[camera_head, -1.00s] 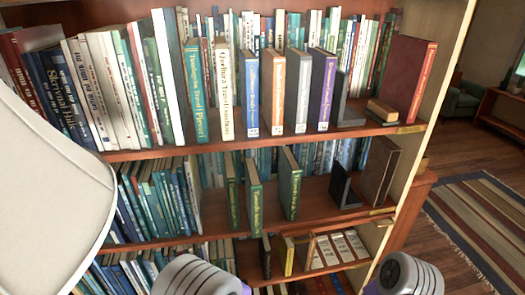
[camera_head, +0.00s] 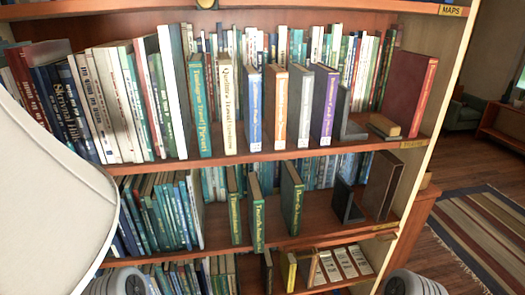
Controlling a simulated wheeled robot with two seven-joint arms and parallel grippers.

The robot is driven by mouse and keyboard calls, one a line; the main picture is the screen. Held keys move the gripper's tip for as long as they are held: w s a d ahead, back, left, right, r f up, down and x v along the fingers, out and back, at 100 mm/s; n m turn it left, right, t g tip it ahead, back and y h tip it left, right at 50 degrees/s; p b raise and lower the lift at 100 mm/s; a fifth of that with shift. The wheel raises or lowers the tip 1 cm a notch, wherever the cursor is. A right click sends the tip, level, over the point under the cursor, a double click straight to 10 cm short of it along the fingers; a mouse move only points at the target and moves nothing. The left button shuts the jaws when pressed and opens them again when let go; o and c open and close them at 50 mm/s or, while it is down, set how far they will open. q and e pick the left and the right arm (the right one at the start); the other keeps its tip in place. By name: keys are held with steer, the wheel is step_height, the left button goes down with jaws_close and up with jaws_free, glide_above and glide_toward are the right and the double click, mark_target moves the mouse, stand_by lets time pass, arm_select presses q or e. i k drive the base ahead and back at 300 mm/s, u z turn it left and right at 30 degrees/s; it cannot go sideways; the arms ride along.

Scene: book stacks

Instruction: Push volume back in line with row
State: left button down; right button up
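The middle shelf has three dark green volumes, a left one (camera_head: 234,205), a middle one (camera_head: 257,213) and a right one (camera_head: 291,198). All stand near the front. The middle green one reaches lowest in the picture; I cannot tell for sure which volume sticks out. Neither gripper shows; only grey parts of my arms show at the bottom edge.
A dark bookend (camera_head: 346,200) and a brown volume (camera_head: 381,186) stand at the middle shelf's right. A red volume (camera_head: 410,95) leans on the upper shelf. A pale lampshade (camera_head: 50,200) blocks the left foreground. A striped rug (camera_head: 485,240) lies right of the bookcase.

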mark_target(256, 201)
steer(key=k, duration=0.5)
steer(key=z, duration=1.85)
steer(key=i, duration=1.1)
steer(key=u, duration=2.3)
